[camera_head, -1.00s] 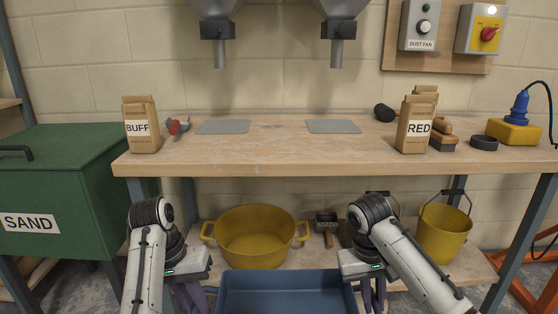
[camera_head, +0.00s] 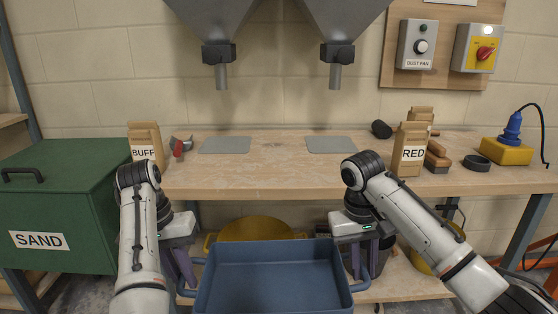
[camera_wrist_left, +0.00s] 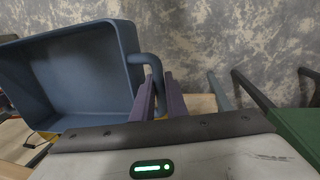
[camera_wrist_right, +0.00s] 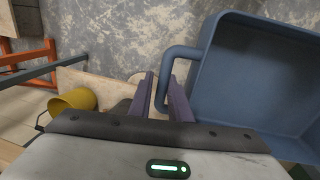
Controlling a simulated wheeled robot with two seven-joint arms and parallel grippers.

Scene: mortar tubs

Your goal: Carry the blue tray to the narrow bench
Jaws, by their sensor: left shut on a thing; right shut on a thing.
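The blue tray (camera_head: 275,275) is held in front of me, low in the head view, and looks empty. My left gripper (camera_head: 184,268) is shut on its left handle, and the handle shows in the left wrist view (camera_wrist_left: 150,62). My right gripper (camera_head: 364,262) is shut on its right handle, seen in the right wrist view (camera_wrist_right: 180,54). The tray looks about level, in front of and below the top of a wooden bench (camera_head: 265,174). I cannot tell whether this is the narrow bench; no other bench shows clearly.
On the bench stand a BUFF bag (camera_head: 146,147), a RED bag (camera_head: 411,150), two grey plates (camera_head: 226,145) and a yellow box (camera_head: 506,152). The bench's middle is clear. Two hoppers (camera_head: 337,54) hang above. A yellow tub (camera_head: 255,229) is partly hidden below. A green SAND bin (camera_head: 70,215) stands left.

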